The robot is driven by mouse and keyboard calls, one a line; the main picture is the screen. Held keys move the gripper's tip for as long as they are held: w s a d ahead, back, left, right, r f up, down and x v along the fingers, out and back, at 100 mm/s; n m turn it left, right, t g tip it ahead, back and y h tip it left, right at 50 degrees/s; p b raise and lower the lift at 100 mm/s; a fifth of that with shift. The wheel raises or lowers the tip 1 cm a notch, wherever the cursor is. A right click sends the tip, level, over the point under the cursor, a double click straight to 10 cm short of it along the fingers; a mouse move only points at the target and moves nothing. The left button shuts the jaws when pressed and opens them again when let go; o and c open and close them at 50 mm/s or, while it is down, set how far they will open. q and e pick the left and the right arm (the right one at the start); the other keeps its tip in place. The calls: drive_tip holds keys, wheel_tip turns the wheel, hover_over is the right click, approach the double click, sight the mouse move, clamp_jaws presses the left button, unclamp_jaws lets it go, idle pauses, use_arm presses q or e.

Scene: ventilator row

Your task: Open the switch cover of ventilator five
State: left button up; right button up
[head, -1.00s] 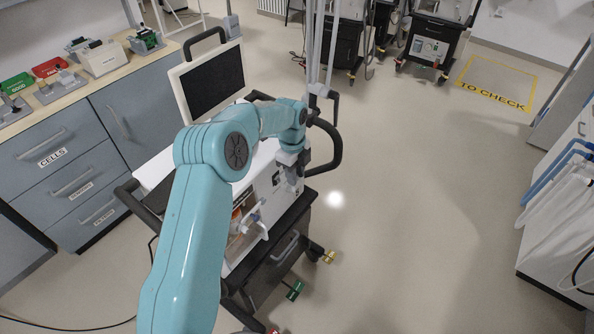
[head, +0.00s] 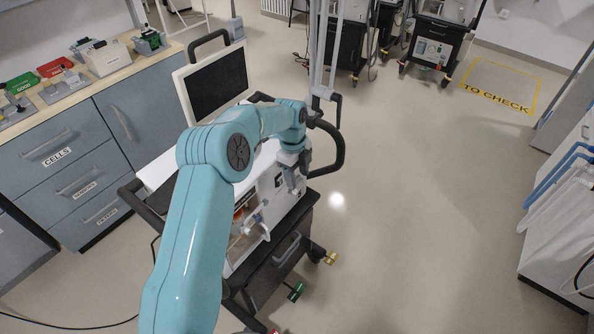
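A ventilator (head: 262,221) on a black wheeled cart stands in front of me, with a dark screen (head: 215,82) on top. No number shows on it, so I cannot tell whether it is ventilator five. My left gripper (head: 293,182) points down at the ventilator's right side, close to its white panel. Its fingers are small here and I cannot see whether they touch anything. The switch cover cannot be made out; the gripper and arm may hide it. My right gripper is not in view.
A cabinet (head: 75,160) with a worktop of small trays and devices stands at the left. More ventilator carts (head: 432,45) stand at the back. A white unit with blue hoses (head: 558,172) is at the right. The floor between is clear.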

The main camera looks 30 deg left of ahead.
use_arm(q)
wheel_tip(320, 180, up, 16)
drive_tip(key=a, duration=0.2)
drive_tip(key=shift+r+b, duration=0.15)
drive_tip(key=shift+b, duration=0.15)
drive_tip(key=shift+w, duration=0.1)
